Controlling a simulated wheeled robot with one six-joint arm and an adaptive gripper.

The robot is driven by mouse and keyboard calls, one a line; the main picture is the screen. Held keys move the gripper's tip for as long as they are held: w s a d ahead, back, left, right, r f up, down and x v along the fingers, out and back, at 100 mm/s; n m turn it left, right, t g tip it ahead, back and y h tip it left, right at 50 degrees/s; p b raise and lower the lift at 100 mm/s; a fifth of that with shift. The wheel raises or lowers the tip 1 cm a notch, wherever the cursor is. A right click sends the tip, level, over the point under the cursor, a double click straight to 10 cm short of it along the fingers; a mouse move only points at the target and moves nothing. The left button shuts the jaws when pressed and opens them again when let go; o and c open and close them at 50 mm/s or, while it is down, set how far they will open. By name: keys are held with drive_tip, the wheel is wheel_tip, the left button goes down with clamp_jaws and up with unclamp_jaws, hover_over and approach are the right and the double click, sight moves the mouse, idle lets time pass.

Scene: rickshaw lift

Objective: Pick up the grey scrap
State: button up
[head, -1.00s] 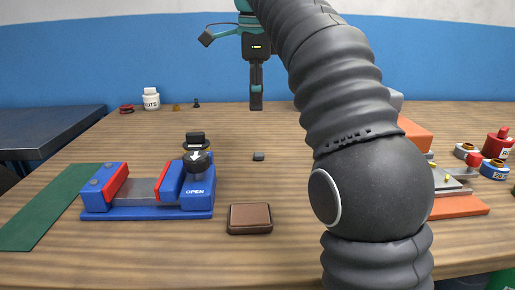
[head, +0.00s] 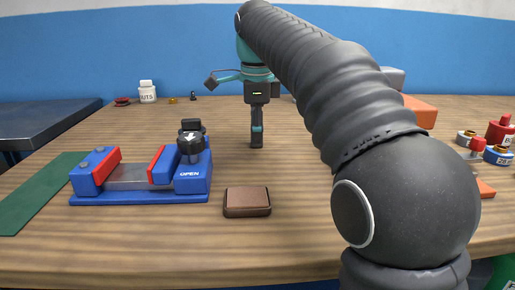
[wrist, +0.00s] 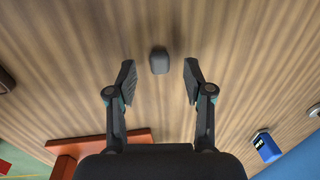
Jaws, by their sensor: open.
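The grey scrap (wrist: 159,62) is a small dark block on the wooden table, seen in the wrist view. It sits in the gap between the two fingertips of my gripper (wrist: 159,75), with wood showing on both sides of it. The fingers are open and do not touch it. In the head view my gripper (head: 257,143) points down over the middle of the table. The scrap cannot be made out there and seems hidden by the gripper. How high the fingertips are above the table is hard to tell.
A blue vise (head: 140,188) with red jaws stands at the left, beside a green mat (head: 35,200). A brown block (head: 247,201) lies at the front middle. Red and blue containers (head: 499,132) stand at the right. A white jar (head: 148,93) stands at the back left.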

drive_tip(key=shift+f, duration=0.65)
drive_tip(key=c, duration=0.8)
drive_tip(key=shift+r, duration=0.1)
